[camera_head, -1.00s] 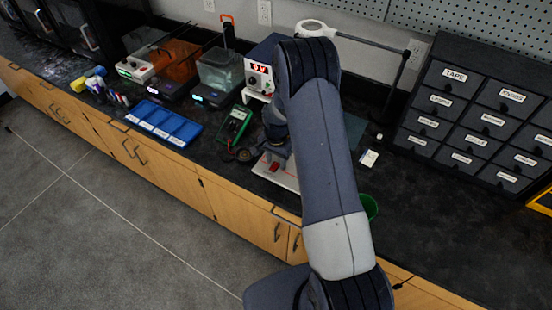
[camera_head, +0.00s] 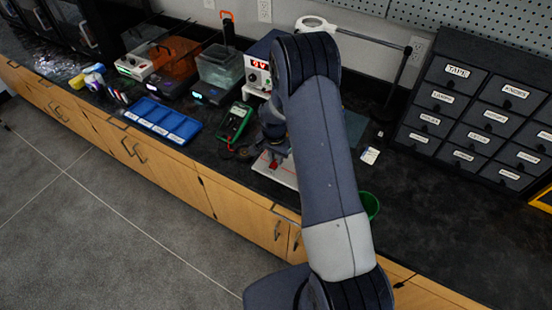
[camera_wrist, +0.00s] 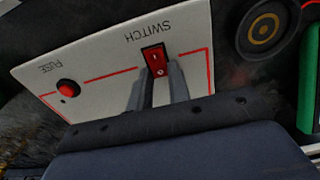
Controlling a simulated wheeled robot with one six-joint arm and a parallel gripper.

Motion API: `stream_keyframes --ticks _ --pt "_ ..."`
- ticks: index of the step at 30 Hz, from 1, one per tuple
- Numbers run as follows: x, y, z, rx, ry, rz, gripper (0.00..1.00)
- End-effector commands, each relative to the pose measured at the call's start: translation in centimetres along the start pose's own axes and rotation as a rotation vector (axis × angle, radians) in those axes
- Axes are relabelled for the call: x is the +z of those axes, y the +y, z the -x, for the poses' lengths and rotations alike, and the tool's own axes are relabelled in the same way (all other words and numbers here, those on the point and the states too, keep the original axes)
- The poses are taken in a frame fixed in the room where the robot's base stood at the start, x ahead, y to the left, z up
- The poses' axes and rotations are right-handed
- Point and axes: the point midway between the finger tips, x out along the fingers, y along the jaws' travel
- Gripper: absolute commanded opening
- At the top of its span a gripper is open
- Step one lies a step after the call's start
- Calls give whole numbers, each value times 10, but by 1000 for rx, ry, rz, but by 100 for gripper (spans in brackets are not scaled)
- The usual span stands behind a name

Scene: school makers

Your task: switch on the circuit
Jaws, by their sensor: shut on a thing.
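The white circuit board (camera_wrist: 100,55) fills the upper left of the wrist view, printed "SWITCH" and "FUSE". Its red rocker switch (camera_wrist: 155,58) sits at the "SWITCH" label, with red lines running out on both sides. My gripper (camera_wrist: 160,74) has its two grey fingers at the near end of this switch, shut on it. A round red fuse part (camera_wrist: 68,88) is at the left. In the head view, the board (camera_head: 284,176) lies on the dark bench, partly hidden by my arm. The power supply (camera_head: 257,77) behind shows a red reading.
A green multimeter (camera_head: 235,122) and a blue tray (camera_head: 163,121) lie left of the board. A green cup (camera_head: 370,205) stands close to the right of my arm. Labelled drawers (camera_head: 480,118) stand at the right. The bench front right is clear.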

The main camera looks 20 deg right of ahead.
Motion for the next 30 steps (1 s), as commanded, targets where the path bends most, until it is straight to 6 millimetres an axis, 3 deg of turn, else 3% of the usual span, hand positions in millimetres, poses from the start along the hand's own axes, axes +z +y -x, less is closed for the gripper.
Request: stream_keyframes --ticks 12,26,27,30 --pt "5 0 -3 -4 174 1 0" --pt "6 0 2 -5 200 0 0" --pt "6 0 2 -5 200 0 19" --pt "6 0 2 -5 200 0 27"
